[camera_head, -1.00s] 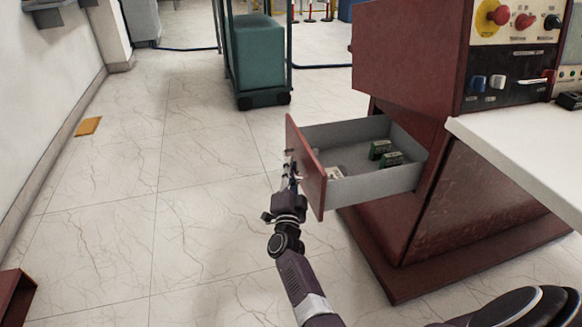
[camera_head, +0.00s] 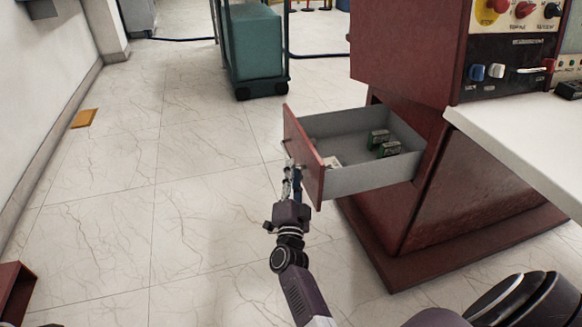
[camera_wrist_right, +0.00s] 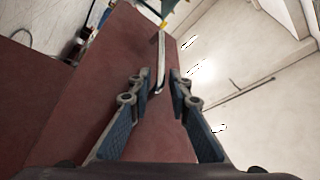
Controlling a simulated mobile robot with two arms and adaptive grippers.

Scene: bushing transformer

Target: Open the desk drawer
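The desk drawer (camera_head: 370,181) is pulled well out of the dark red desk cabinet (camera_head: 420,210). Its red front panel (camera_head: 306,160) faces left, and small green boxes (camera_head: 378,139) lie inside. My right gripper (camera_head: 291,172) is at the outer side of the front panel. In the right wrist view, its two fingers (camera_wrist_right: 157,78) are spread, with the silver drawer handle (camera_wrist_right: 161,50) between and beyond the tips. Gaps show on both sides of the handle. My left gripper is in neither view.
A white tabletop (camera_head: 520,140) juts out at the right, beside a control panel (camera_head: 510,65). A teal wheeled cart (camera_head: 256,45) stands behind.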

